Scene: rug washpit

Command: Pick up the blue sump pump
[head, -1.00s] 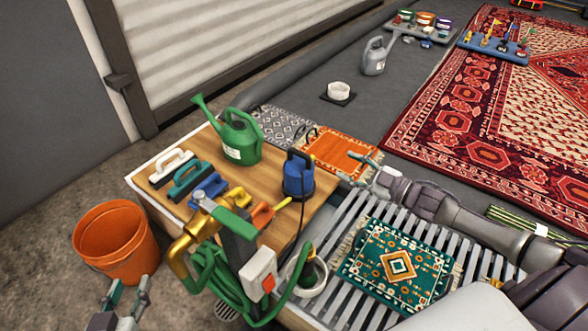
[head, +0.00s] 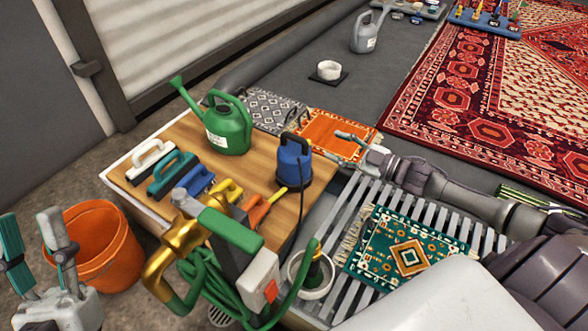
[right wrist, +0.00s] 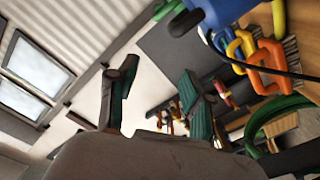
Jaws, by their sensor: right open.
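The blue sump pump (head: 293,163) stands upright on the right end of the wooden board (head: 262,204), with a dark handle on top and a black cord running down. It shows partly in the right wrist view (right wrist: 222,10), at the top edge. My right gripper (head: 350,142) is to the right of the pump, open and empty, apart from it. In the right wrist view its two fingers (right wrist: 160,100) are spread with nothing between them. My left gripper (head: 38,255) is at the lower left by the orange bucket, its fingers apart and empty.
A green watering can (head: 228,130) stands left of the pump. Several handled brushes (head: 172,172) lie on the board. A brass tap (head: 172,255) and green hose (head: 205,275) are in front. An orange bucket (head: 110,262) is at left. A green rug (head: 385,235) lies on the slatted grate.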

